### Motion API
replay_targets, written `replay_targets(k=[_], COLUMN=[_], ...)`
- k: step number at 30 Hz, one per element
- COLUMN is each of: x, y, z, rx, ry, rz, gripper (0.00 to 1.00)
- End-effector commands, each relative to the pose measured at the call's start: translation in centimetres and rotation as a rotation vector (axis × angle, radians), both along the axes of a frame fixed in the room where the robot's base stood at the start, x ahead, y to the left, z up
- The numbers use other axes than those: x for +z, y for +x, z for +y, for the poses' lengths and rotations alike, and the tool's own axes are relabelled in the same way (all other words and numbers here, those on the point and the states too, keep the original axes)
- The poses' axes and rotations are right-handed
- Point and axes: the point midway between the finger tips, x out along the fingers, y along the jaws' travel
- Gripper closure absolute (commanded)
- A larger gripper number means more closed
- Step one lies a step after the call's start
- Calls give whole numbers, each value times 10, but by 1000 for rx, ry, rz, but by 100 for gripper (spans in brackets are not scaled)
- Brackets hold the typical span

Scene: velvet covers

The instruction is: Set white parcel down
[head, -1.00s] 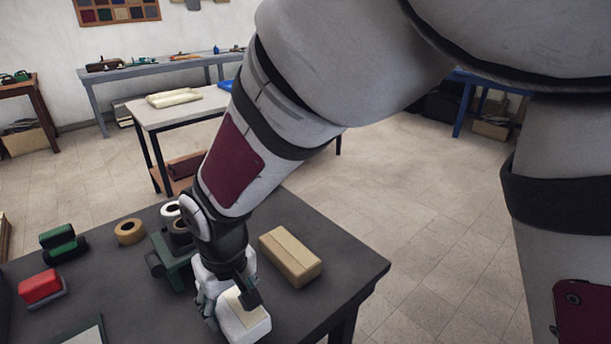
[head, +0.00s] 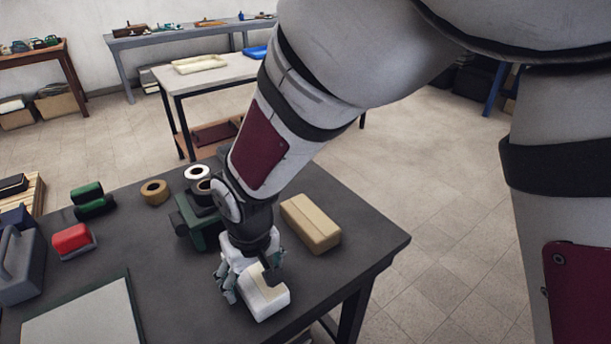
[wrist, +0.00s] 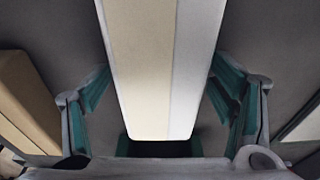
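The white parcel (head: 267,303), a pale block with a cream band along its top, appears to sit on the dark table (head: 180,320) near its front right part. In the wrist view the parcel (wrist: 155,70) runs lengthwise between the fingers. My gripper (wrist: 160,85) points down over it. Its teal pads stand one to each side, with dark gaps beside the parcel, so it looks open. In the head view my gripper (head: 250,280) hides the parcel's rear end. The parcel's underside contact is hidden.
A tan box (head: 311,222) lies close behind to the right. A green device (head: 195,228) and tape rolls (head: 155,192) stand behind. A red block (head: 72,239), a grey toolbox (head: 18,265) and a pale framed panel (head: 85,318) are to the left. The table's right edge is near.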

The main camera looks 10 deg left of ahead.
Motion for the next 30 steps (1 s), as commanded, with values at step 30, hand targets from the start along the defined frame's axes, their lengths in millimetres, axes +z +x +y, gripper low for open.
replay_targets(k=[30], x=[123], y=[-10], z=[-17], rx=[-8], ry=[1], rz=[-2], gripper=[22])
